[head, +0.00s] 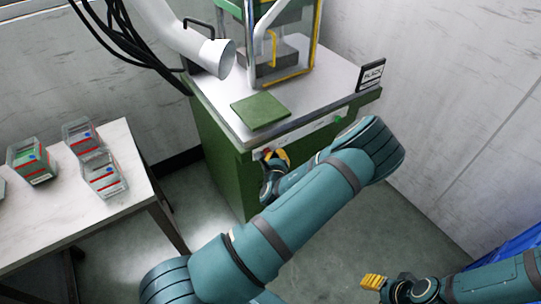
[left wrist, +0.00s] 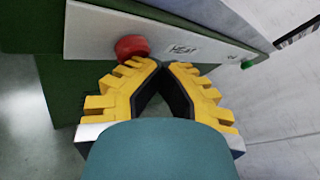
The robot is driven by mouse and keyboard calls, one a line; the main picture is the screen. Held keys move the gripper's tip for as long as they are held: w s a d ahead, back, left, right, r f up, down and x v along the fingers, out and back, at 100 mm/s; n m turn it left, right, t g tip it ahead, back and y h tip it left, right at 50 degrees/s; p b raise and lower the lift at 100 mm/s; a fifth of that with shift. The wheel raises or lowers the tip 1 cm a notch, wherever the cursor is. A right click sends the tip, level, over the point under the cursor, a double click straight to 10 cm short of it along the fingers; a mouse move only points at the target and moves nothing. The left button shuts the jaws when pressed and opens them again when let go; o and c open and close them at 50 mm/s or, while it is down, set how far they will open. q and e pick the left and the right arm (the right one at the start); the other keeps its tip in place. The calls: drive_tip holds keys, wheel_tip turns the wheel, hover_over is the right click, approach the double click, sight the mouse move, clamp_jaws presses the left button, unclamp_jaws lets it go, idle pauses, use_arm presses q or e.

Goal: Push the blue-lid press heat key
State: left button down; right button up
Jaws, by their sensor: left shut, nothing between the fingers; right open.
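The press (head: 285,45) stands on a green cabinet (head: 217,135) with a light top. A pale control panel (head: 315,131) runs along its front edge. In the left wrist view the panel carries a red round button (left wrist: 131,47), a small dark-lettered label (left wrist: 183,49) and a green key (left wrist: 247,64) further right. My left gripper (left wrist: 163,64) is shut and empty, its yellow tips at the panel's lower edge, just right of and below the red button. Whether they touch it I cannot tell. My right gripper (head: 372,282) is open and empty, low at the right.
A green mat (head: 260,111) lies on the cabinet top. A table (head: 130,170) at left holds several clear boxes (head: 102,175). A white arm-like tube (head: 217,57) hangs left of the press.

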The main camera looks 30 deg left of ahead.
use_arm(q)
drive_tip(key=shift+s+a+r, duration=0.1)
drive_tip(key=shift+a+r, duration=0.05)
drive_tip(key=shift+a, duration=0.1)
drive_tip(key=s+d, duration=0.2)
drive_tip(key=d, duration=0.3)
drive_tip(key=shift+s+d, duration=0.15)
drive_tip(key=shift+d, duration=0.25)
idle(0.4)
drive_tip(key=s+d+f+n+g+h, duration=0.3)
drive_tip(key=s+f+n+g, duration=0.1)
drive_tip(key=s+f+n, duration=0.25)
drive_tip(key=s+d+f+n+g+h, duration=0.2)
drive_tip(key=s+d+f+n+g, duration=0.25)
drive_tip(key=n, duration=0.35)
drive_tip(key=s+d+r+n+g+h, duration=0.1)
drive_tip(key=s+d+r+n+h, duration=0.1)
drive_tip(key=d+n, duration=0.3)
drive_tip(key=s+d+r+n+g+h, duration=0.1)
drive_tip(key=s+d+r+n+h, duration=0.2)
drive_tip(key=s+d+n+h, duration=0.1)
drive_tip(key=d+n+h, duration=0.1)
drive_tip(key=d+n, duration=0.1)
drive_tip(key=shift+s+d+g, duration=0.2)
drive_tip(key=shift+d+g, duration=0.1)
drive_tip(key=shift+g, duration=0.05)
drive_tip(key=shift+a+n, duration=0.1)
drive_tip(key=shift+n, duration=0.25)
